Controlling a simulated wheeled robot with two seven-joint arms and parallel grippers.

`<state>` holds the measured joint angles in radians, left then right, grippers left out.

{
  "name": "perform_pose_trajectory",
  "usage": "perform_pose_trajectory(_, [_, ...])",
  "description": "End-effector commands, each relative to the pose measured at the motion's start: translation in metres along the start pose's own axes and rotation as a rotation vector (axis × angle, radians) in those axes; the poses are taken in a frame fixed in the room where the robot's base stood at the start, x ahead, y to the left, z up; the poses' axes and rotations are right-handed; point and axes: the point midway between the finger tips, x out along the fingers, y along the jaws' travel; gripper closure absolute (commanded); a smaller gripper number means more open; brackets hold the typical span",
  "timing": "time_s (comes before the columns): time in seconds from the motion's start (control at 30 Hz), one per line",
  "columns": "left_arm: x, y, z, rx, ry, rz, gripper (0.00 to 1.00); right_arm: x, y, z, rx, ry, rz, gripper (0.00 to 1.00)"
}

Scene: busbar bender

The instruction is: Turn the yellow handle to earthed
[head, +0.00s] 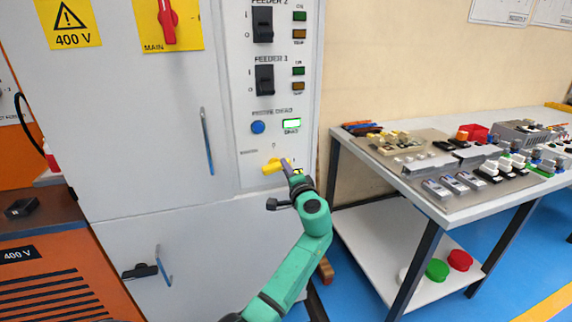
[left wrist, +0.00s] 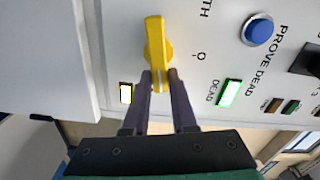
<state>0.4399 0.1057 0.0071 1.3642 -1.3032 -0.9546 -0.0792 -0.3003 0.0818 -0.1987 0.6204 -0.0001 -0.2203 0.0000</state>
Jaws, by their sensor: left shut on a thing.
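The yellow handle (head: 272,167) is on the grey panel of the cabinet, below the blue button and the lit green lamp. It lies roughly level across its round hub. My left gripper (head: 287,165) is at its right end. In the left wrist view the yellow handle (left wrist: 155,42) runs up the picture, and the two dark fingers of my left gripper (left wrist: 161,82) are shut around its near end. A label ending in "TH" and a small "O" mark show beside the handle; the rest of the label is cut off. My right gripper is not in view.
The blue button (head: 258,127) and green lamp (head: 291,124), marked DEAD, sit above the handle. A small lit window (left wrist: 125,93) is close beside the fingers. A white workbench (head: 440,207) with parts stands at the right. Cabinet door handles project at the left.

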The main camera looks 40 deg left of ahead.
Motion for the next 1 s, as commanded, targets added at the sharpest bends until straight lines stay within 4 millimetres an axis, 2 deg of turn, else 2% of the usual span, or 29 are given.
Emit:
perform_pose_trajectory(0.03, [0.0011,-0.0042,0.0001,0.032,-0.001,-0.005,1.0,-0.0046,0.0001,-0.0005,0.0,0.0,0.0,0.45])
perform_pose_trajectory(0.4, [0.0013,0.0,0.0008,0.2,-0.002,-0.007,1.0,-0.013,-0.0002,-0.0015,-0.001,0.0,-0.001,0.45])
perform_pose_trajectory(0.93, [0.0014,0.0008,0.0012,0.228,-0.003,-0.008,1.0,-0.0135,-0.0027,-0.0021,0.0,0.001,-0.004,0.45])
perform_pose_trajectory(0.97, [0.0014,0.0008,0.0012,0.227,-0.003,-0.008,0.71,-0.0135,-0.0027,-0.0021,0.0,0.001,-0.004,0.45])
perform_pose_trajectory(1.0, [0.0013,0.0008,0.0012,0.227,-0.003,-0.008,0.56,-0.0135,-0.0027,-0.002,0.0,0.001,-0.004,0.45])
